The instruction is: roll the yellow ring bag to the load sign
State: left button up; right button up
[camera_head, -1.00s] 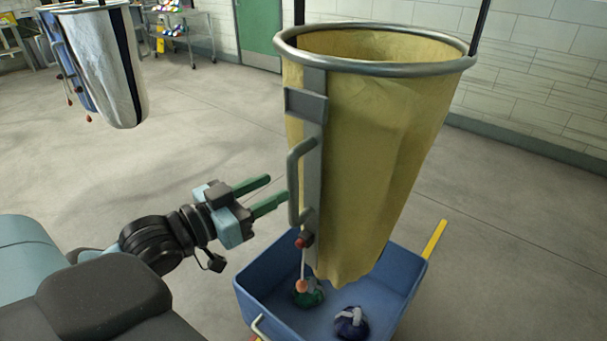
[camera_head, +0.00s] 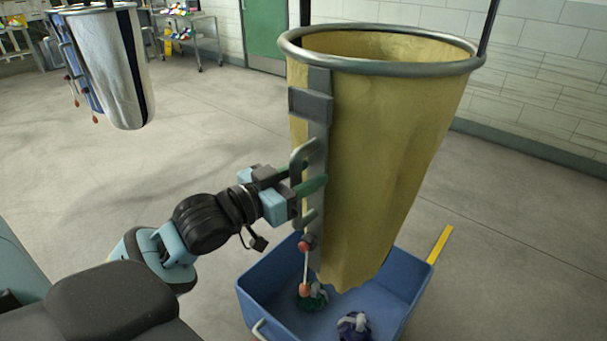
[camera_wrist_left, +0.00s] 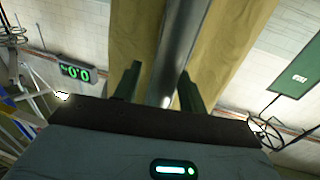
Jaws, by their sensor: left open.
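The yellow ring bag (camera_head: 400,150) hangs from a metal ring, with a grey strip and a grey bar handle (camera_head: 296,165) down its left side. My left gripper (camera_head: 311,177) is at the handle, its two green fingers reaching past the bar. In the left wrist view the fingers of the gripper (camera_wrist_left: 158,88) stand apart, one on each side of a grey bar, with the yellow bag (camera_wrist_left: 228,50) behind. The jaws are open. I cannot tell whether a finger touches the bar. My right gripper is not in view. I cannot make out a load sign.
A blue bin (camera_head: 385,285) with a few bundles stands under the bag. A white and blue hanging bag (camera_head: 115,70) is at the upper left. A cart (camera_head: 200,35) stands near a green door (camera_head: 265,35). The floor at left is clear.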

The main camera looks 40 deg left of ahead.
pick_arm(q)
grip_shut()
dwell(0.3)
jog(key=shift+w, duration=0.1)
